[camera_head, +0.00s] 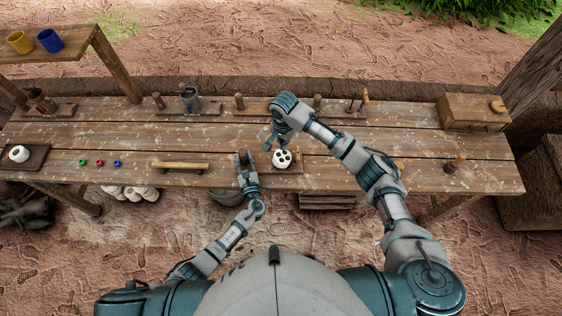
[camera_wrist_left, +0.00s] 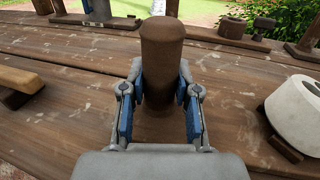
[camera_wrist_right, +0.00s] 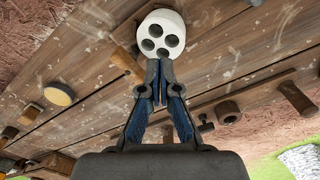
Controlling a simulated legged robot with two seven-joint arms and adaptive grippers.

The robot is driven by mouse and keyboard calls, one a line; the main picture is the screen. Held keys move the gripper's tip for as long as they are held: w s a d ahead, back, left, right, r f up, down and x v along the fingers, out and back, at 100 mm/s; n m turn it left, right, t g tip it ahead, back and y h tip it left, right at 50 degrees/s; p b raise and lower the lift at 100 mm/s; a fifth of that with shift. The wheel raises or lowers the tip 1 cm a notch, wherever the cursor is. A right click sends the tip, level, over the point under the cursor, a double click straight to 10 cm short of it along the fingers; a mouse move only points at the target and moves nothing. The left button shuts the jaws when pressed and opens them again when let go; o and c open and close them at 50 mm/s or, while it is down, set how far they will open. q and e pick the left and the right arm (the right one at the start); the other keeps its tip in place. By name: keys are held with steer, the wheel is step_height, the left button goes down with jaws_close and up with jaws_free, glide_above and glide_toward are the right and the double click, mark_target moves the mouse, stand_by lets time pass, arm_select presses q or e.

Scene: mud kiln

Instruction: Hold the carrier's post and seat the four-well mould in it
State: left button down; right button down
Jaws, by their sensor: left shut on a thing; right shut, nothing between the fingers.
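The white four-well mould (camera_head: 282,159) sits at the carrier near the table's front edge, its dark wells facing up. It also shows in the left wrist view (camera_wrist_left: 302,110) and the right wrist view (camera_wrist_right: 161,34). My left gripper (camera_head: 243,160) is shut around the carrier's upright brown post (camera_wrist_left: 161,65), left of the mould. My right gripper (camera_head: 270,142) is shut and empty, its fingertips close to the mould's rim. I cannot tell if they touch it, or whether the mould is fully seated.
A wooden bar (camera_head: 180,166) lies left of the post, with small coloured pieces (camera_head: 100,163) beyond it. Another white mould (camera_head: 19,153) sits on a board at far left. A wooden box (camera_head: 474,111) stands back right.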

arm_select(q)
steer(key=shift+f, duration=0.1)
arm_select(e)
steer(key=shift+r, duration=0.1)
arm_select(q)
steer(key=c, duration=0.8)
jaws_free()
steer(key=shift+o, duration=0.2)
arm_select(e)
step_height(320, 180, up, 4)
steer(key=shift+f, duration=0.1)
arm_select(q)
steer(key=shift+s, duration=0.15)
